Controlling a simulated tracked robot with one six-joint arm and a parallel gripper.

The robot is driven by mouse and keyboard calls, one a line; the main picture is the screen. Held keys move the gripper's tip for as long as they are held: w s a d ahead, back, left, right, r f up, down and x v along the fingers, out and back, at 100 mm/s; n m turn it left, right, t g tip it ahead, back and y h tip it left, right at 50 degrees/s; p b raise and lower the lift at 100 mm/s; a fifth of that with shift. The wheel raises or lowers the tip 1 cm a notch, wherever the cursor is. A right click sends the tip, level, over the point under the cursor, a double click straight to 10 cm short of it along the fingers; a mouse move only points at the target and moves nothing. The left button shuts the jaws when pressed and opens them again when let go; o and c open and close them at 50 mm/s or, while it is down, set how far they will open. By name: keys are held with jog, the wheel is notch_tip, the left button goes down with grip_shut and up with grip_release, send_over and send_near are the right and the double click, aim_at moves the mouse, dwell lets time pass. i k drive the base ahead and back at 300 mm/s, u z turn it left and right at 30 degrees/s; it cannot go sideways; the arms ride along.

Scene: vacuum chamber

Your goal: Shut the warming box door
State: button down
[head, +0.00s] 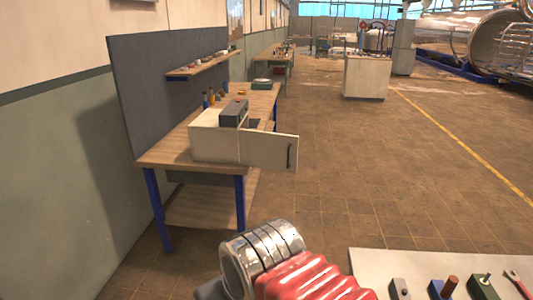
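The warming box (213,143) is a cream box with a dark grey unit (234,113) on top. It stands on the near end of the wooden workbench (165,155). Its door (268,150) is swung open and sticks out to the right, past the bench edge. A dark vertical handle (290,156) is near the door's free edge. The inside of the box is hidden from this side. My arm, with a metal collar and a red ribbed sleeve, shows at the bottom, well short of the box. My gripper's fingers are not visible.
A grey panel (140,95) with a shelf (203,66) stands behind the bench. Small bottles and a green item (261,84) are farther along it. A pale surface (370,262) with several tools is at bottom right. The tiled floor right of the door is clear.

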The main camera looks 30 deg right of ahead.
aim_at(278, 152)
jog(key=u, duration=0.05)
jog(key=i, duration=0.95)
jog(key=z, duration=0.55)
jog(key=i, duration=0.7)
jog(key=z, duration=0.4)
